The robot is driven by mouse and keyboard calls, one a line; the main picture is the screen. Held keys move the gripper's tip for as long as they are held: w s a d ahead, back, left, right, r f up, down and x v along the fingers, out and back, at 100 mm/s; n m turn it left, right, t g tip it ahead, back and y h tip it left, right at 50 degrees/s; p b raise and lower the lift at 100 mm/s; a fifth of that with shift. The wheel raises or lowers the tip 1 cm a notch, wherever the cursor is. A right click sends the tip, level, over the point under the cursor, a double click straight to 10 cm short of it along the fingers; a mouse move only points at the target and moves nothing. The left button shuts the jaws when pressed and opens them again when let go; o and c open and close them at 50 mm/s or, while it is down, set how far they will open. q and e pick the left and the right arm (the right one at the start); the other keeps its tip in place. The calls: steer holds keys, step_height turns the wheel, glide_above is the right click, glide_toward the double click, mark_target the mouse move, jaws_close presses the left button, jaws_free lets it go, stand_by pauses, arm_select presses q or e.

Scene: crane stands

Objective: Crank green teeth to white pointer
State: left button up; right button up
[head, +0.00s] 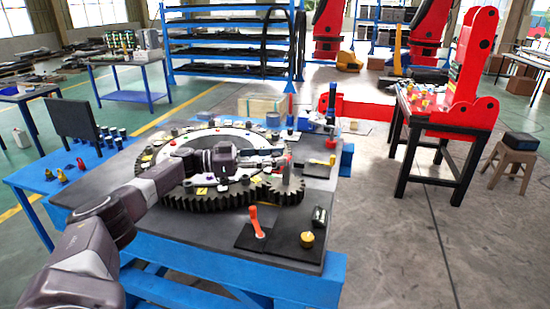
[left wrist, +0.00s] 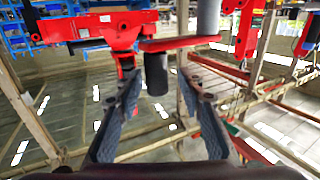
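A large dark toothed ring (head: 200,201) with a pale inner band lies on the work table, and a smaller dark gear (head: 270,193) sits at its right. A red crank arm (left wrist: 182,43) with a dark cylindrical knob (left wrist: 155,75) shows in the left wrist view. My left gripper (head: 283,158) is above the small gear, by the crank. In the left wrist view its two fingers (left wrist: 158,88) are spread, with the knob between or just beyond the tips; contact cannot be told. I cannot make out green teeth or a white pointer. My right gripper is not in view.
An orange-handled lever (head: 257,222) and a yellow knob (head: 307,239) stand on dark plates at the table's front right. A blue side table (head: 40,178) holds small parts at left. Red machines and a black-legged stand (head: 420,172) are at right, with open floor before them.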

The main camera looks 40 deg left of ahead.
arm_select(q)
steer(key=shift+d, duration=0.1)
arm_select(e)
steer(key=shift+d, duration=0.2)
arm_select(q)
steer(key=v, duration=1.2)
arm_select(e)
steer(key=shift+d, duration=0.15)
